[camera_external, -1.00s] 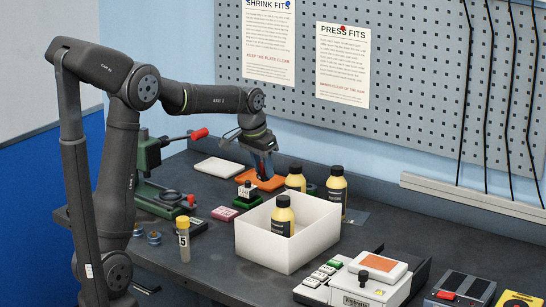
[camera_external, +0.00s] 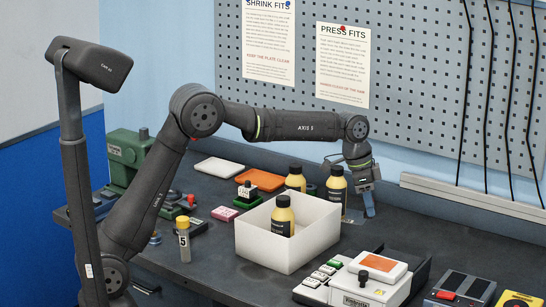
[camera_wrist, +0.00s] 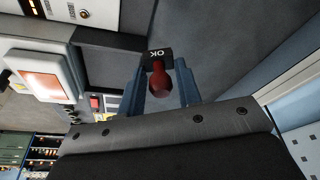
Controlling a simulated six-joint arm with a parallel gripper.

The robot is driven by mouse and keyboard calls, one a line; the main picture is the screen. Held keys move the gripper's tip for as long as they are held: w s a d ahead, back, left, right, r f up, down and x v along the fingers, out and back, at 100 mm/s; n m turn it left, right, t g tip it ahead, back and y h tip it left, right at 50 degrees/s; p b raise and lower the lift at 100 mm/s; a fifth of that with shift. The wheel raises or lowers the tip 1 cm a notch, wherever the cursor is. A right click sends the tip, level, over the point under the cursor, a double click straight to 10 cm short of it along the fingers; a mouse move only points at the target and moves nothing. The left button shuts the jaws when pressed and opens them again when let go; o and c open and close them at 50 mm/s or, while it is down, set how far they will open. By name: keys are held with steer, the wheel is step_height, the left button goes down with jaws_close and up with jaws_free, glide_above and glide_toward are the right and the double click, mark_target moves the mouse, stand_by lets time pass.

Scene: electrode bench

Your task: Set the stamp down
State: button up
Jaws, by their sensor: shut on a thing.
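My gripper (camera_external: 368,208) is low over the bench at the right, just beyond the white bin. In the wrist view my gripper (camera_wrist: 160,92) is shut on the stamp (camera_wrist: 158,80), which has a dark red knob and a black block marked "OK". The stamp is between the blue fingers. In the external view I cannot make out the stamp at the fingertips, nor tell whether it touches the bench.
A white bin (camera_external: 262,243) holds a yellow bottle (camera_external: 283,216); two more bottles (camera_external: 337,190) stand behind it. A white device with an orange pad (camera_external: 378,263) stands in front. Orange (camera_external: 259,180) and white (camera_external: 219,168) slabs lie at back left.

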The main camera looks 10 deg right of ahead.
steer(key=f, duration=0.3)
steer(key=shift+w, duration=0.35)
steer(key=w+f, duration=0.2)
steer(key=w, duration=0.1)
steer(key=w+d+f, duration=0.1)
steer(key=w+f, duration=0.1)
steer(key=w, duration=0.2)
steer(key=w+f, duration=0.2)
steer(key=w, duration=0.2)
steer(key=shift+d+f, duration=0.25)
steer(key=shift+f, duration=2.1)
steer(key=shift+f, duration=0.1)
steer(key=o, duration=1)
steer(key=shift+c, duration=0.2)
steer(key=v, duration=1.2)
steer(key=shift+s, duration=0.1)
